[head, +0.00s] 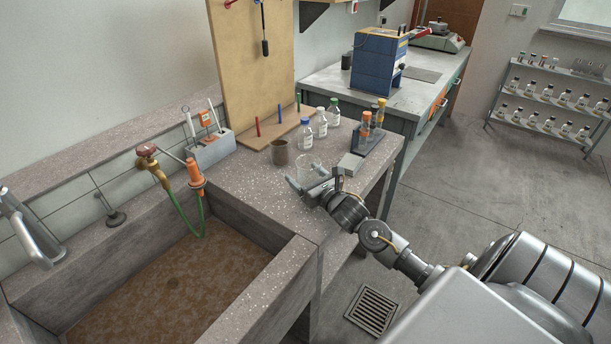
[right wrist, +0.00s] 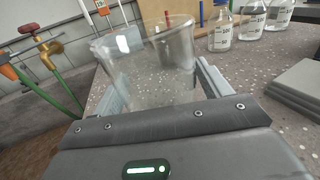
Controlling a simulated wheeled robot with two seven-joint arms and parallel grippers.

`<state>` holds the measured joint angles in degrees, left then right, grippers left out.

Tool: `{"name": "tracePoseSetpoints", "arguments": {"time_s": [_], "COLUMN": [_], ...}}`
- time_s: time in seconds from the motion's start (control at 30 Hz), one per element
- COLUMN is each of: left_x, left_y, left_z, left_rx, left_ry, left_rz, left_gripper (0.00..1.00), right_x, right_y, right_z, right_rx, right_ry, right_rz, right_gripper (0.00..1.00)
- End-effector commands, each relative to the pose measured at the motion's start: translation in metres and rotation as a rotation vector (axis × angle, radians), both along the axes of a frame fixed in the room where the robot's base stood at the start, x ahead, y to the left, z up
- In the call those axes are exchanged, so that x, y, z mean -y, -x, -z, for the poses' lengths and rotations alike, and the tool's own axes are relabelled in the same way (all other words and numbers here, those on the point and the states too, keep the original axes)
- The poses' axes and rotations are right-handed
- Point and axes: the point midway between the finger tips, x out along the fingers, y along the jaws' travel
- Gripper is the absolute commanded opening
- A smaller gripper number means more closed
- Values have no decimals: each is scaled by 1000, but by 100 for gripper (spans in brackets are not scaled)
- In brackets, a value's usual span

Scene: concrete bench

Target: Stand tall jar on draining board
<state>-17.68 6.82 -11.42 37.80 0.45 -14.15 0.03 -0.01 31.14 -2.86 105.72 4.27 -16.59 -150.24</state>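A clear glass jar (head: 307,170) stands on the speckled bench top beside the sink; it fills the middle of the right wrist view (right wrist: 150,65). My right gripper (head: 309,184) is low over the bench at the glass. Its two fingers are apart, one on each side of the glass, and a gap seems to show at the right finger. Contact is not clear. A brown board with upright coloured pegs (head: 262,140) lies behind, at the foot of a tall wooden panel; I cannot tell if it is the draining board. My left gripper is out of view.
Several capped bottles (head: 320,123) stand farther back. A tube rack (head: 368,137) and a grey block (head: 350,164) are to the right. The deep sink (head: 170,285) opens at left.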

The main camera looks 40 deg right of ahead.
Motion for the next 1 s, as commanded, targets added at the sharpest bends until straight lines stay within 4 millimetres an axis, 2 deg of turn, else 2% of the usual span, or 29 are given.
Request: {"name": "tracePoseSetpoints", "arguments": {"time_s": [0.37,0.43,0.57,0.8,1.0], "left_x": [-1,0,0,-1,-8], "left_y": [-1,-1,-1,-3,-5], "left_z": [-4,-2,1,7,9], "left_rx": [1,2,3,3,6], "left_ry": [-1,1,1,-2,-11], "left_rz": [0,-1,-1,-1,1], "left_gripper": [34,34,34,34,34], "right_x": [0,0,-1,-3,-3], "right_y": [0,6,29,81,110], "right_z": [-5,-2,-1,-1,-2], "right_rx": [1,-2,-3,-4,-2], "right_ry": [0,1,2,0,-1], "right_rz": [0,0,-2,-2,-1], "right_gripper": [83,83,83,83,83]}}
